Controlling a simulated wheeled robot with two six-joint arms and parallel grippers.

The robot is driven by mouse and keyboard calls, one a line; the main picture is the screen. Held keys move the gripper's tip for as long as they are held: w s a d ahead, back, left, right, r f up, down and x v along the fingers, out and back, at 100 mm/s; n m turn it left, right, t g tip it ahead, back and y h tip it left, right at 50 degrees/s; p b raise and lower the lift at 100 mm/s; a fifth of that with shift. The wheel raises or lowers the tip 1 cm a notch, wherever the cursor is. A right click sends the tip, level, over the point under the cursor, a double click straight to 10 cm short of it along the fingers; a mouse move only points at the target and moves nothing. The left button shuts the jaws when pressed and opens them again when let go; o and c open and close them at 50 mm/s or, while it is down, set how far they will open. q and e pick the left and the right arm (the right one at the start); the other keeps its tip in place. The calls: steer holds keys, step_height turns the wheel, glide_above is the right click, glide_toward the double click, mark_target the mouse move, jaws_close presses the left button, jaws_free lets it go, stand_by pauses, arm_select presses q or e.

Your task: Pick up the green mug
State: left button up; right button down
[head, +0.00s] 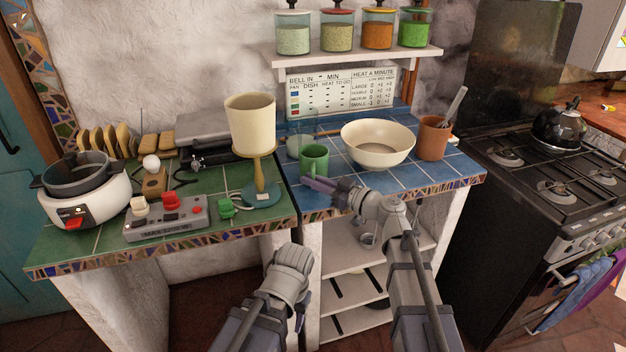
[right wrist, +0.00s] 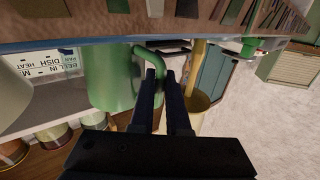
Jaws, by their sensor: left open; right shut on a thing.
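The green mug (head: 314,160) stands upright on the blue tiled counter, near its left front edge. In the right wrist view the mug (right wrist: 108,82) appears upside down, with its handle toward my fingers. My right gripper (head: 310,184) is at the front of the mug. In the right wrist view my right gripper (right wrist: 161,76) is shut on the mug's handle, one finger on each side. I cannot see a clear gap under the mug. My left gripper (head: 301,308) is low in front of the counter, away from the mug, its fingers mostly hidden.
A clear glass (head: 301,143) stands just behind the mug. A cream bowl (head: 378,144) and a terracotta pot (head: 434,138) are to its right. A cream lamp (head: 251,124) on a stand is to its left. A shelf with jars (head: 338,32) hangs above.

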step_height(320, 180, up, 9)
steer(key=p, duration=0.8)
steer(key=shift+r, duration=0.1)
steer(key=c, duration=1.4)
jaws_free()
steer(key=shift+c, duration=0.2)
jaws_close()
